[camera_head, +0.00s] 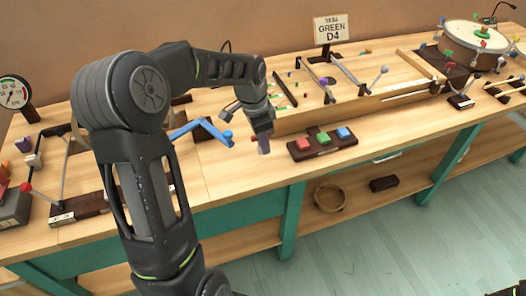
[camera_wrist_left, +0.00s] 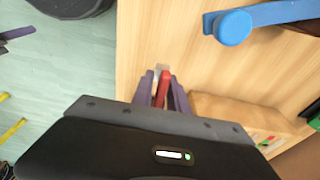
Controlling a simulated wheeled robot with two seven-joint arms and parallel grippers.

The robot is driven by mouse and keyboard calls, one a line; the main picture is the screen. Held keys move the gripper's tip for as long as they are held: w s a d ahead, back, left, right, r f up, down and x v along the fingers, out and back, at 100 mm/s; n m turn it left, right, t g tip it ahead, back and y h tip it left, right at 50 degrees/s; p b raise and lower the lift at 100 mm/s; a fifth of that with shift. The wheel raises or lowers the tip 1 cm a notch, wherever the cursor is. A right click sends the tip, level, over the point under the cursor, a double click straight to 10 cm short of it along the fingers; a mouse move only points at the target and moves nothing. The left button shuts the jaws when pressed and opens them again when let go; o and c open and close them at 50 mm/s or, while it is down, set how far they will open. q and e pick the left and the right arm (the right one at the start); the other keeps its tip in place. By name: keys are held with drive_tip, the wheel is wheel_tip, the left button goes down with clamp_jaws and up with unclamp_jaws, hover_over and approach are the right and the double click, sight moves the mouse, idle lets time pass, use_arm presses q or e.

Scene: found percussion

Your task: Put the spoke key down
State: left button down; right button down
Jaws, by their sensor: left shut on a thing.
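My left gripper (camera_head: 264,146) is low over the front part of the workbench, just left of a dark block with red, green and blue buttons (camera_head: 322,141). In the left wrist view its purple fingers (camera_wrist_left: 162,92) are shut on a slim red piece, which I take to be the spoke key (camera_wrist_left: 163,88). The key's far end points to the bench top near its front edge. A small pale patch shows just beyond the fingertips. I cannot tell whether the key touches the wood. In the head view the fingers mostly hide the key.
A blue lever (camera_head: 201,131) stands just left of the gripper; its round blue end (camera_wrist_left: 232,27) shows in the wrist view. A sign reading GREEN D4 (camera_head: 331,29) and a drum (camera_head: 474,37) stand farther back. Bare wood (camera_head: 225,180) lies along the front edge.

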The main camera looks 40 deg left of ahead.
use_arm(q)
drive_tip(key=shift+f, duration=1.85)
drive_tip(key=shift+f, duration=0.1)
drive_tip(key=c, duration=1.3)
unclamp_jaws()
drive_tip(key=r, duration=0.4)
drive_tip(key=s+r, duration=0.1)
drive_tip(key=r, duration=0.3)
drive_tip(key=a+r, duration=0.1)
drive_tip(key=r, duration=0.3)
drive_tip(key=shift+s, duration=0.25)
